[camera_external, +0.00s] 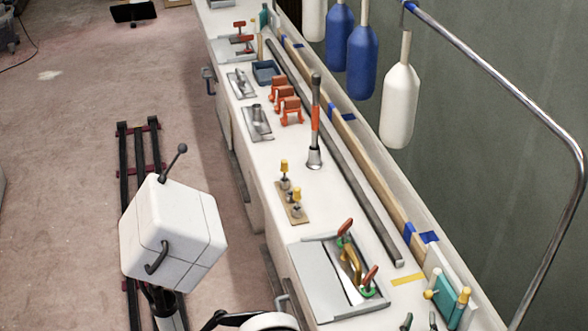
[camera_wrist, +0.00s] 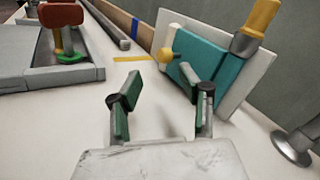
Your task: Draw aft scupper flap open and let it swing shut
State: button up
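A teal flap (camera_external: 443,299) is on a white upright plate (camera_external: 434,262) at the lower right of the external view. The flap (camera_wrist: 225,82) and the white plate (camera_wrist: 176,28) also show in the wrist view. A small yellow knob (camera_wrist: 165,53) stands out at the flap's left side. A thicker yellow cylinder (camera_wrist: 258,20) rises at its upper right. The flap appears to lie against or close to the plate; any gap is unclear. My gripper (camera_wrist: 161,82) is open and empty in front of the flap, its right finger overlapping the flap in the picture. Its fingertips (camera_external: 420,321) show at the external view's bottom edge.
A grey tray (camera_external: 320,280) with red- and green-handled parts stands left of the flap. A long dark bar (camera_external: 355,185) lies along the bench. Bare bench with yellow tape (camera_external: 407,280) lies between tray and flap. A metal rail foot (camera_wrist: 292,147) stands at right.

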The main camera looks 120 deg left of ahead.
notch_tip(320, 180, up, 10)
dwell(0.6)
dwell(0.4)
